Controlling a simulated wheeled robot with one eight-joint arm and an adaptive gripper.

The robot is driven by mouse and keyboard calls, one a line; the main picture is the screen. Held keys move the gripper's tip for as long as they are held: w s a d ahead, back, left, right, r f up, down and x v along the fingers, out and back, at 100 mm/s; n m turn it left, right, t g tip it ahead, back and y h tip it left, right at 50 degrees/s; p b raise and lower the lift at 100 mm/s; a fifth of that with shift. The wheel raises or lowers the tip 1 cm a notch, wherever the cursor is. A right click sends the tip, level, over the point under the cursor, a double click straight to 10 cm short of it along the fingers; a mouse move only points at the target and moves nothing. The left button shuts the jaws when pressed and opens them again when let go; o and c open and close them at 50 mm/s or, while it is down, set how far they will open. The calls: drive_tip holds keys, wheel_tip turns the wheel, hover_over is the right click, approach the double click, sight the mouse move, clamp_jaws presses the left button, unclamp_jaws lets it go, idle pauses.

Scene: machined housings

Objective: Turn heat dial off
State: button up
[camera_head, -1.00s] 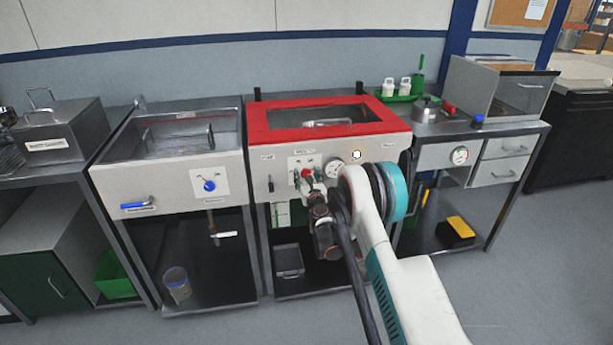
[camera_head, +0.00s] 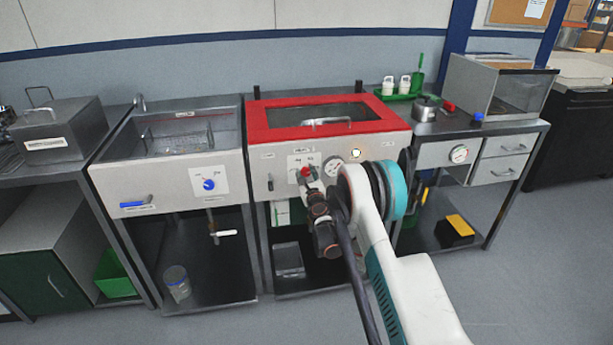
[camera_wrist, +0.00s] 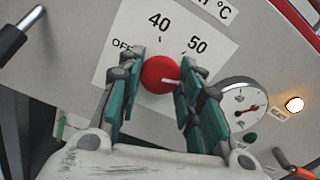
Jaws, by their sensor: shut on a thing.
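The red heat dial (camera_wrist: 158,74) is on the white front panel, with a label marked OFF at left, 40 above and 50 at upper right. Its white pointer mark points to the right, away from OFF. My gripper (camera_wrist: 157,82) has its green-padded fingers on both sides of the dial, shut on it. In the head view the dial (camera_head: 305,172) shows small on the front of the red-lidded unit (camera_head: 262,123), with my gripper (camera_head: 308,178) in front of it and partly hiding the label.
A round gauge (camera_wrist: 243,107) and a lit lamp (camera_wrist: 294,104) are right of the dial. A black-and-metal handle (camera_wrist: 18,34) sticks out at left. The neighbouring sink unit has a blue knob (camera_head: 209,184). Open floor lies in front of the benches.

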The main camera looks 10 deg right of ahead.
drive_tip(key=n, duration=0.4)
drive_tip(key=shift+n, duration=0.3)
drive_tip(key=n, duration=0.3)
drive_tip(key=shift+n, duration=0.4)
drive_tip(key=n, duration=0.9)
drive_tip(key=shift+a, duration=0.1)
drive_tip(key=n, duration=0.4)
drive_tip(key=shift+n, duration=0.3)
drive_tip(key=n, duration=0.3)
drive_tip(key=shift+n, duration=0.3)
drive_tip(key=n, duration=0.3)
drive_tip(key=shift+n, duration=2.2)
